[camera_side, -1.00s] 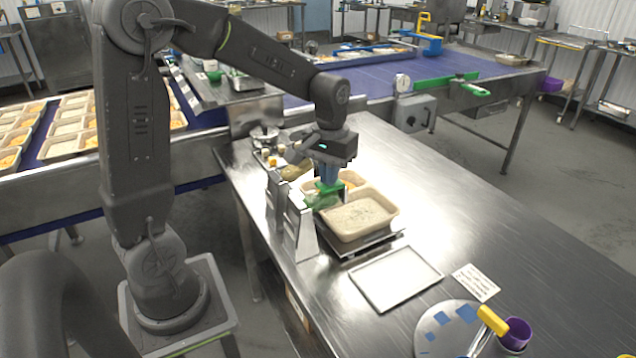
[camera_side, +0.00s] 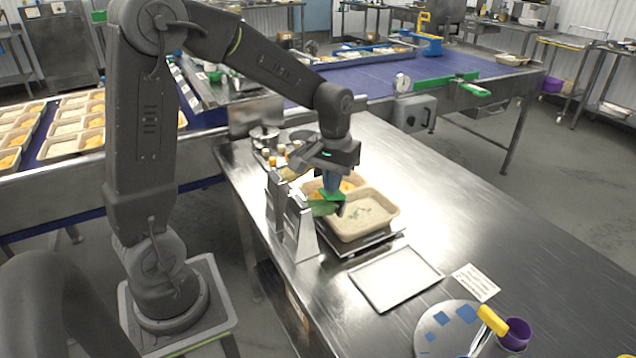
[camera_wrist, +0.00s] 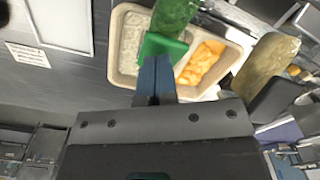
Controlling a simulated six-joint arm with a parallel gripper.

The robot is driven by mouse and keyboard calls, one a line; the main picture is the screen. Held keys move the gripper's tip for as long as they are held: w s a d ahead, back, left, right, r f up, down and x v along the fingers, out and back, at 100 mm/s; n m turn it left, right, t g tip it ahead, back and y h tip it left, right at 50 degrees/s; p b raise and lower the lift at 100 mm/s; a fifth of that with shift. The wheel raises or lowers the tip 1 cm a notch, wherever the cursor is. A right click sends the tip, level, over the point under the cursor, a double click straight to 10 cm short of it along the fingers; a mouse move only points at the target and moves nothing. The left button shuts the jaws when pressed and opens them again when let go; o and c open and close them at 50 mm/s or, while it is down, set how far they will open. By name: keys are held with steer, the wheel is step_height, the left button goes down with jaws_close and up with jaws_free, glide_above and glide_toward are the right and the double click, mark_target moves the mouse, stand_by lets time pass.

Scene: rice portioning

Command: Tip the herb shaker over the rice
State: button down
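My gripper (camera_side: 331,183) is shut on the green herb shaker (camera_side: 324,208). The shaker lies tilted on its side beside and above the near part of the tray, its dark end toward the rice. In the wrist view the shaker (camera_wrist: 176,14) extends away from my blue fingertips (camera_wrist: 155,66), which grip its green tab. The beige tray (camera_side: 392,226) has two compartments. The pale rice (camera_side: 362,212) fills one and carries some dark green specks. Orange food (camera_wrist: 205,60) fills the other. The fingers and shaker hide part of the tray.
The tray rests on a scale (camera_side: 368,245). Grey metal stands (camera_side: 300,228) are close on the left. An empty shallow tray (camera_side: 395,277), a printed card (camera_side: 475,282) and a purple cup (camera_side: 516,334) are on the table toward the front. The right side of the table is clear.

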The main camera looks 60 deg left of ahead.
steer(key=shift+s, duration=0.15)
steer(key=shift+s+r, duration=0.25)
steer(key=shift+r, duration=0.8)
steer(key=shift+s+r, duration=0.3)
steer(key=shift+r, duration=0.7)
steer(key=shift+s+r, duration=0.25)
steer(key=shift+r, duration=0.9)
steer(key=shift+s+d+r, duration=0.15)
steer(key=s+d+r+m+t, duration=0.3)
steer(key=s+d+m+t, duration=0.2)
steer(key=s+d, duration=0.5)
steer(key=s+m, duration=0.1)
steer(key=s, duration=0.2)
steer(key=shift+s+t, duration=0.3)
